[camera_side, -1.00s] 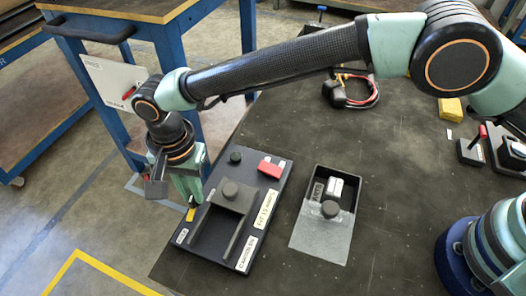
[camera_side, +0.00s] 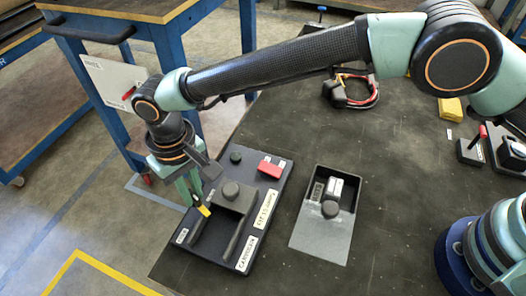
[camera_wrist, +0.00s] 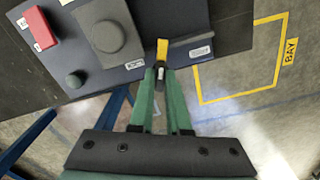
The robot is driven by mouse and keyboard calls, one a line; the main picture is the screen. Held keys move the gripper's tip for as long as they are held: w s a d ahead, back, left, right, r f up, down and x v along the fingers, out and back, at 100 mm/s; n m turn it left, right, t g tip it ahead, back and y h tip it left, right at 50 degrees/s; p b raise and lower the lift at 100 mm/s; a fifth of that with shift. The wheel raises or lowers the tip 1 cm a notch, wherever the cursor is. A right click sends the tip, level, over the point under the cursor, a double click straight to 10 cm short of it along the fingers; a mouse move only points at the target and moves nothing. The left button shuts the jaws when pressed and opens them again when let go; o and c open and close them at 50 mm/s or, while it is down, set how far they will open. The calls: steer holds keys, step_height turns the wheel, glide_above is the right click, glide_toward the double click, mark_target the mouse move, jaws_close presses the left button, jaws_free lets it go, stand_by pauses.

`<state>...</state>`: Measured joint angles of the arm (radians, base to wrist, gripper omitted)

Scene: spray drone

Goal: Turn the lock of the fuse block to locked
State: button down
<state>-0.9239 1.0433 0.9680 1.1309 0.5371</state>
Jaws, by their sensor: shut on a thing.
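The fuse block seems to be the dark board (camera_side: 215,252) on the bench, carrying a grey body with a round knob (camera_side: 230,189); it also shows in the wrist view (camera_wrist: 105,38). A small yellow lever (camera_side: 204,210), apparently the lock, sits at the board's left side; the wrist view shows the lever (camera_wrist: 162,46) at the board's edge, pointing away from my gripper. My gripper (camera_side: 199,203) is shut on the lever's near end; its fingertips (camera_wrist: 160,70) pinch a dark and pale part there. The lever's pivot is hidden, and the lock marking is too small to read.
A red switch (camera_side: 271,168) and a dark green button (camera_side: 235,157) stand on the board. A grey tray (camera_side: 325,243) with a black-and-white part lies to the right. A black device with red cable (camera_side: 350,92) lies behind. Bare bench separates them.

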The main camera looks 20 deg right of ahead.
mark_target(192, 193)
steer(key=shift+r+n, duration=0.1)
steer(key=shift+n, duration=2.2)
steer(key=c, duration=0.9)
jaws_free()
step_height(192, 193, up, 12)
steer(key=shift+w, duration=0.1)
